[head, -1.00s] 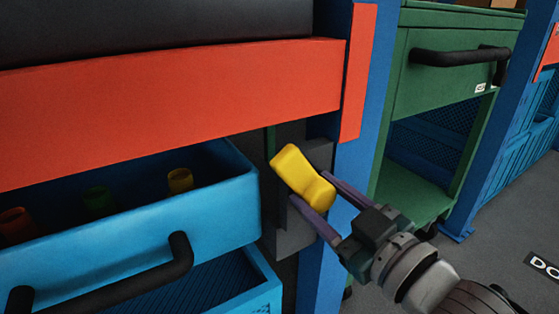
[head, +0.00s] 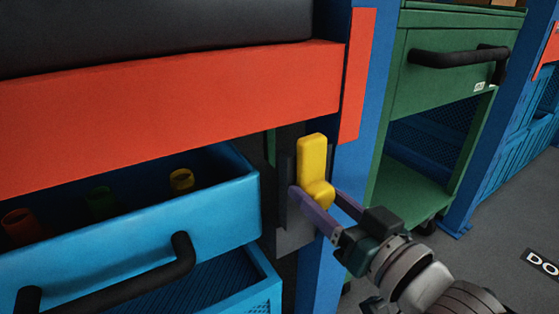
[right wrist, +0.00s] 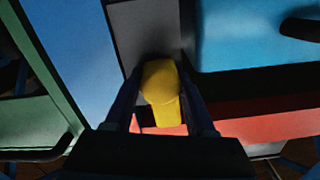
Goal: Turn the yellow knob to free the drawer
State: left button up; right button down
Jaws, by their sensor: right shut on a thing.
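The yellow knob (head: 312,165) sits on a dark grey plate (head: 290,215) beside the blue post. Its long handle stands upright in the head view, with its rounded lower end between the purple fingers of my right gripper (head: 319,203). In the right wrist view the knob (right wrist: 162,90) lies between both fingers of the right gripper (right wrist: 160,100), which is shut on it. The blue drawer (head: 225,205) to the left of the knob stands partly open, with a black handle (head: 180,260) on its front. My left gripper is not in view.
Red, green and yellow cups (head: 181,180) stand in the drawer. A red beam (head: 180,110) runs above it. A blue post (head: 355,165) stands just right of the knob. A green cabinet (head: 440,90) with a black handle is farther right, with open floor before it.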

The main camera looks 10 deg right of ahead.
dwell(0.3)
jog(key=shift+c, duration=1.2)
grip_release()
jog(key=shift+s+d+p, duration=0.15)
jog(key=shift+s+p, duration=0.15)
jog(key=shift+s, duration=0.1)
jog(key=p+v, duration=0.3)
jog(key=v, duration=0.6)
